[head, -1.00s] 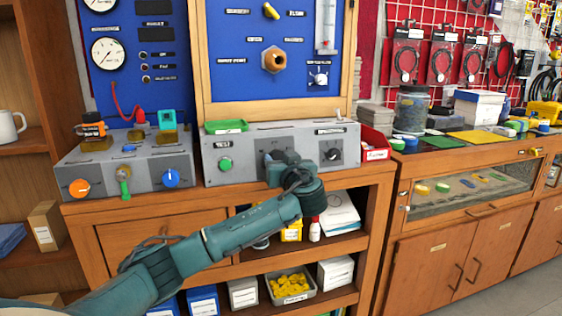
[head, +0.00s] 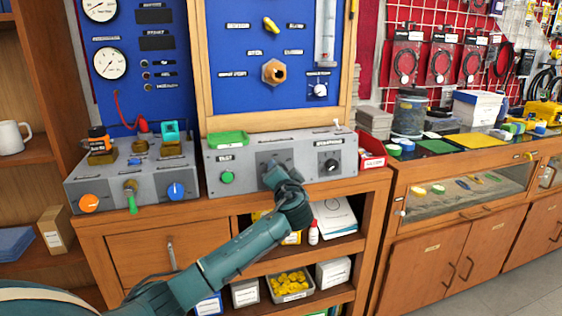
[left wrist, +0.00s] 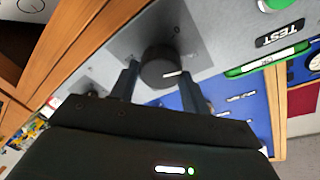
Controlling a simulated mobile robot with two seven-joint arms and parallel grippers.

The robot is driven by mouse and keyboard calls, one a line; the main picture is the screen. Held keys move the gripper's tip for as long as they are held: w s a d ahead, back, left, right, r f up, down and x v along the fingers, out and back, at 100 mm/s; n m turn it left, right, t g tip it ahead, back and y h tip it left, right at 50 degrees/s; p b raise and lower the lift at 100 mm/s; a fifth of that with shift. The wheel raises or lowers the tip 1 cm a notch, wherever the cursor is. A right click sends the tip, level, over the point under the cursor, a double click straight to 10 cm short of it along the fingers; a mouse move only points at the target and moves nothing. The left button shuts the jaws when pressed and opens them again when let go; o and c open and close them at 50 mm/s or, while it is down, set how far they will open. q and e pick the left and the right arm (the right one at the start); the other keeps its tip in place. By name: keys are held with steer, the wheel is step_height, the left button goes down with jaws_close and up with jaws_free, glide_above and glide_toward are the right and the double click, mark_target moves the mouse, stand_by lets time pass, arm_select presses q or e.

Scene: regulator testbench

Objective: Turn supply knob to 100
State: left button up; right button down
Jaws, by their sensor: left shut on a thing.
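My left gripper (head: 270,170) is at the front of the grey console (head: 300,173), between the green button and a black knob on the right. In the left wrist view its fingers (left wrist: 158,78) are on both sides of a dark round knob (left wrist: 160,66), shut on it. A white pointer line shows on the knob and a small 0 is printed on the panel near it. In the head view the gripper hides this knob. Its label cannot be read, so I cannot tell whether it is the supply knob. My right gripper is not in view.
A green button (head: 227,178) marked TEST is left of the gripper; another black knob (head: 331,165) is right of it. A second grey box with an orange knob (head: 89,203) and a blue knob (head: 176,191) stands left. Gauges (head: 109,63) hang on the blue panel.

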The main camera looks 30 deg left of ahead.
arm_select(q)
steer(key=m+p, duration=0.5)
steer(key=p, duration=0.1)
steer(key=m+g+h+p, duration=0.1)
steer(key=m+p, duration=0.4)
steer(key=p, duration=0.1)
steer(key=m+h+p, duration=0.1)
steer(key=m+p, duration=0.3)
steer(key=p, duration=0.3)
steer(key=shift+m+g, duration=0.4)
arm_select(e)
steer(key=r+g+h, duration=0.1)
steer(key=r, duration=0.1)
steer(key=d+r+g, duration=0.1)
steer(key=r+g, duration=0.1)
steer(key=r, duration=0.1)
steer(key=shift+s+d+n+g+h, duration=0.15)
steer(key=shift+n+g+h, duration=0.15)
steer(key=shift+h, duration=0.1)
arm_select(q)
steer(key=shift+f, duration=0.1)
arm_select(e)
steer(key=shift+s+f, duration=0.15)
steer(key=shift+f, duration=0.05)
